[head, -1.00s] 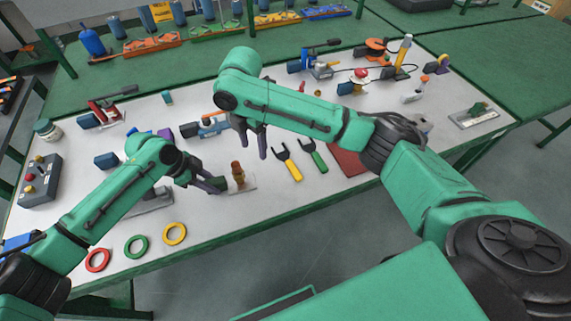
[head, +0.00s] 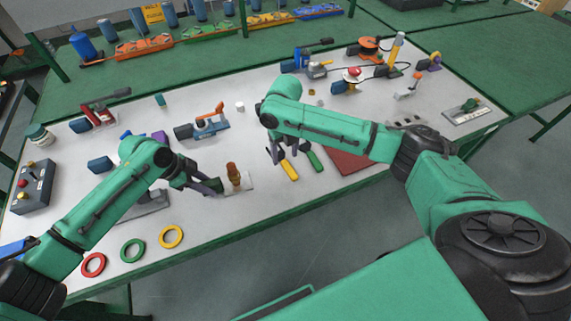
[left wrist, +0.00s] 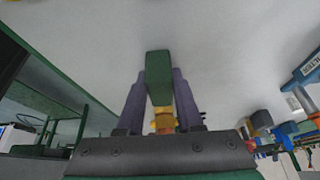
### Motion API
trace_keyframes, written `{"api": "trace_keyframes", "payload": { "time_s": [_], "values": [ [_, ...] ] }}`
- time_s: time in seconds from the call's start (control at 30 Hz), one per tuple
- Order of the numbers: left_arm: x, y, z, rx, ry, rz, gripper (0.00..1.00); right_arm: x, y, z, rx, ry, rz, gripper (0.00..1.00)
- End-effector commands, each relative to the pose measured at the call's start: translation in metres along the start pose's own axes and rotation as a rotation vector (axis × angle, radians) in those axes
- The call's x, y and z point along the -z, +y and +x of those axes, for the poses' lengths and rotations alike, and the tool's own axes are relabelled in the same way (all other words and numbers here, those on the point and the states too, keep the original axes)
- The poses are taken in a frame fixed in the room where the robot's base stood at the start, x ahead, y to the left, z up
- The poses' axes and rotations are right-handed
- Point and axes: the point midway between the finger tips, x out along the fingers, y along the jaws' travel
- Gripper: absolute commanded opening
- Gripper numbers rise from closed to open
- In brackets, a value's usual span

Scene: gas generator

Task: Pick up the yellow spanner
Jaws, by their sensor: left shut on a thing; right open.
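The yellow spanner (head: 290,171) lies on the white table top, its handle toward the front edge; its upper end is partly hidden by my right gripper. My right gripper (head: 276,156) is open and points down over the upper end of the spanner, with nothing seen between its fingers. I cannot tell whether it touches the spanner. My left gripper (head: 211,187) is shut on a green block (left wrist: 158,75), seen between its fingers in the left wrist view. It is beside an upright orange-brown piece on a pale plate.
A green spanner (head: 312,156) lies just right of the yellow one, and a dark red mat (head: 350,162) beyond it. The orange-brown piece (head: 233,173) stands left of the spanners. Red, green and yellow rings (head: 171,236) lie at the front left. A blue vice with an orange handle (head: 210,125) stands behind.

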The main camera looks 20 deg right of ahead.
Motion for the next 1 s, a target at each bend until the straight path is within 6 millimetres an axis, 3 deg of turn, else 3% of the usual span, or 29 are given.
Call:
{"api": "trace_keyframes", "payload": {
  "time_s": [0.13,0.37,0.47,0.53,0.57,0.87,1.0],
  "values": [
    [0.0,0.0,0.0,0.0,0.0,0.0,0.0,0.001,-0.002,0.028,0.0,0.003,0.002,0.65],
    [0.0,0.0,0.0,0.0,0.0,0.0,0.0,0.0,-0.002,0.033,0.0,-0.001,0.002,0.65],
    [0.0,0.0,0.0,0.0,0.0,0.0,0.0,0.0,-0.002,0.033,0.0,-0.001,0.002,0.34],
    [0.0,0.0,0.0,0.0,0.0,0.0,0.0,0.0,-0.002,0.033,0.0,-0.001,0.002,0.08],
    [0.0,0.0,0.0,0.0,0.0,0.0,0.0,0.0,-0.002,0.033,0.0,-0.001,0.002,0.0],
    [0.0,0.0,0.0,0.0,0.0,0.0,0.0,0.0,-0.002,0.031,0.0,-0.001,0.002,0.0],
    [0.0,0.0,0.0,0.0,0.0,0.0,0.0,-0.001,-0.002,0.013,-0.001,-0.004,0.002,0.0]
  ]
}}
